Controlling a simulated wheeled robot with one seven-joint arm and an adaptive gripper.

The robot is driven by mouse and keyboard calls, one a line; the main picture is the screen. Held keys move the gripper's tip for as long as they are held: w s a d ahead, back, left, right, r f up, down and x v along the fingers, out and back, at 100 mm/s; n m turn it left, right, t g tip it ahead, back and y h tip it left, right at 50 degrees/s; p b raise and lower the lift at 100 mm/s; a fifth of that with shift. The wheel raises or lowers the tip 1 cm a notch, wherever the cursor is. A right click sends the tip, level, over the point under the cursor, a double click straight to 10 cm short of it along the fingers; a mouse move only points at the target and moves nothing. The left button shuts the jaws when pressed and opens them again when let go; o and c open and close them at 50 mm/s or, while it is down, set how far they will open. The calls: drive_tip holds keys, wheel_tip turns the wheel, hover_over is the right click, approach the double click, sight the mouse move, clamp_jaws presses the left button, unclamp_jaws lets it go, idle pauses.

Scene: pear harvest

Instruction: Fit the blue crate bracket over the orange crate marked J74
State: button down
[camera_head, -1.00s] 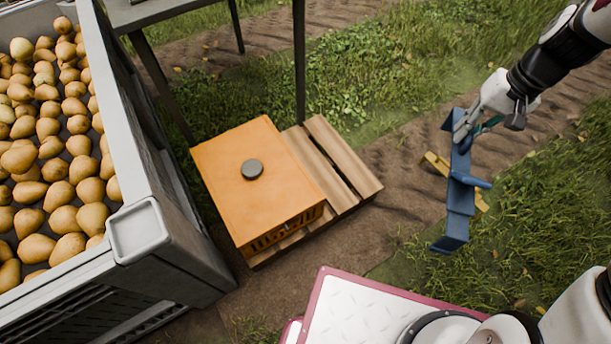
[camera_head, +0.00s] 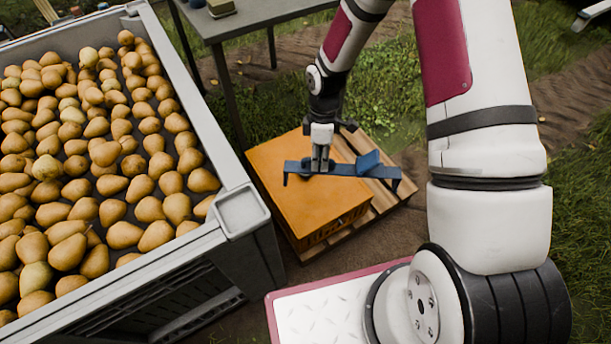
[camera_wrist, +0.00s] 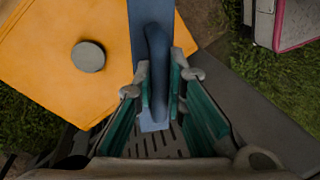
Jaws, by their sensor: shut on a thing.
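The orange crate (camera_head: 300,205) stands on a wooden pallet, its flat orange top facing up. In the wrist view the crate top (camera_wrist: 45,75) carries a dark round disc (camera_wrist: 88,56). My gripper (camera_head: 320,166) is shut on the blue crate bracket (camera_head: 350,171), a long bar with down-turned ends and a raised block. The bracket appears over the crate top in the head view, its right end reaching past the crate's right side. In the wrist view the bracket's upright grip (camera_wrist: 158,75) is between my fingers. The marking J74 cannot be read.
A large grey bin (camera_head: 240,205) full of pears (camera_head: 100,150) stands close on the left. A grey table (camera_head: 255,22) is behind the crate. Pallet slats (camera_head: 385,200) show at the crate's right. Grass and soil lie further right.

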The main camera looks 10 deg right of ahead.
sight(305, 168)
drive_tip(key=shift+s+a+f+n+h+b, duration=0.3)
drive_tip(key=shift+a+f+n+b, duration=0.65)
drive_tip(key=shift+f, duration=1.45)
drive_tip(key=shift+s+a+f+n+h+b, duration=0.1)
drive_tip(key=shift+s+f+n+b, duration=0.45)
drive_tip(key=shift+f+n, duration=1.35)
drive_tip(key=shift+s+a+f+n+h+b, duration=0.25)
drive_tip(key=shift+a+f+n+b, duration=0.45)
drive_tip(key=shift+f, duration=2.15)
drive_tip(key=shift+d+f+b, duration=0.15)
drive_tip(key=shift+f+b, duration=1.3)
drive_tip(key=shift+f, duration=0.45)
drive_tip(key=c, duration=1.6)
unclamp_jaws()
drive_tip(key=shift+o, duration=0.2)
drive_tip(key=shift+r, duration=0.15)
drive_tip(key=r, duration=0.3)
drive_tip(key=w+r, duration=0.1)
drive_tip(key=r, duration=0.3)
drive_tip(key=w+r, duration=0.1)
drive_tip(key=r, duration=0.3)
drive_tip(key=shift+w+a+r, duration=0.1)
drive_tip(key=shift+a+r, duration=0.15)
drive_tip(key=shift+a, duration=0.1)
